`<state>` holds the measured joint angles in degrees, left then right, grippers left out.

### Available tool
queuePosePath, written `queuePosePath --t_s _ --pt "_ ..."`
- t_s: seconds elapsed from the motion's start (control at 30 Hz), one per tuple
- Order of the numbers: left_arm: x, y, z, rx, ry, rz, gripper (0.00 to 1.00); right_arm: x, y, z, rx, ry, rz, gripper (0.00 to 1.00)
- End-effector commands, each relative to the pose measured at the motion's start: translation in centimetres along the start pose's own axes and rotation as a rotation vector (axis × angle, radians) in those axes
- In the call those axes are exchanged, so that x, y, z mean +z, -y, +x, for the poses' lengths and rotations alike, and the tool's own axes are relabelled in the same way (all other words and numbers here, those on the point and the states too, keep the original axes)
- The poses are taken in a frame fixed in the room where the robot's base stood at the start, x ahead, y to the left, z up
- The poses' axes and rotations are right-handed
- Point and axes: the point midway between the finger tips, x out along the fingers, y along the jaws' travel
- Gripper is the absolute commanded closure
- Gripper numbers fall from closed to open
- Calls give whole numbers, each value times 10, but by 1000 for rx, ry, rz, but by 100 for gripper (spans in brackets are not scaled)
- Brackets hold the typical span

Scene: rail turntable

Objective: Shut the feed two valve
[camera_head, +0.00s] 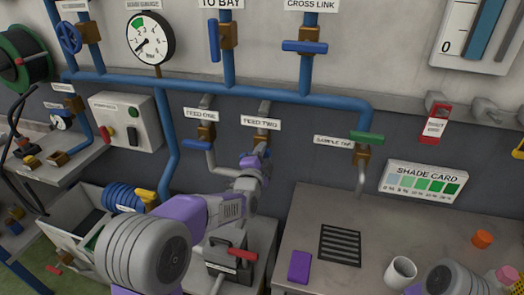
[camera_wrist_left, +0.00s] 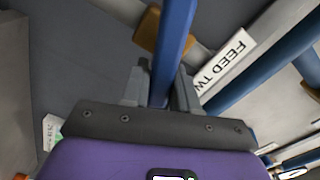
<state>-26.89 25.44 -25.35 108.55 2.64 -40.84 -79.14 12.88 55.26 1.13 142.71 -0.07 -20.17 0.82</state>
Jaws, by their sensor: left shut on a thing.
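The feed two valve has a blue lever (camera_wrist_left: 176,42) on a brass body (camera_wrist_left: 148,28), beside its "FEED TWO" label (camera_wrist_left: 224,68) in the left wrist view. The label (camera_head: 261,123) also shows in the head view, on the wall below the blue pipe. My left gripper (camera_wrist_left: 161,88) is shut on the blue lever, with one finger on each side of it. In the head view my left gripper (camera_head: 256,161) reaches up to the valve and hides most of it. The right gripper is not in view.
The feed one valve (camera_head: 202,144) is close on the left. The sample tap (camera_head: 366,140), with a green handle, is on the right. Below are a metal worktop (camera_head: 320,205) with a purple block (camera_head: 299,266) and a box with a red lever (camera_head: 243,254).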

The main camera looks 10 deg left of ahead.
Motion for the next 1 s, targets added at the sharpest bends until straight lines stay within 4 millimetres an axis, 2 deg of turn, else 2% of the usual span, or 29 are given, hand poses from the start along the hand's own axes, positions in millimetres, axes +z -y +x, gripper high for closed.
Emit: queuePosePath --t_s 0.2,0.5,1.0 --pt "0 -6 0 3 -1 181 100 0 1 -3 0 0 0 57" --pt "2 -9 0 2 1 343 100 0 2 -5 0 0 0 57" --pt "3 -11 0 2 1 408 100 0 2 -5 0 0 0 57"
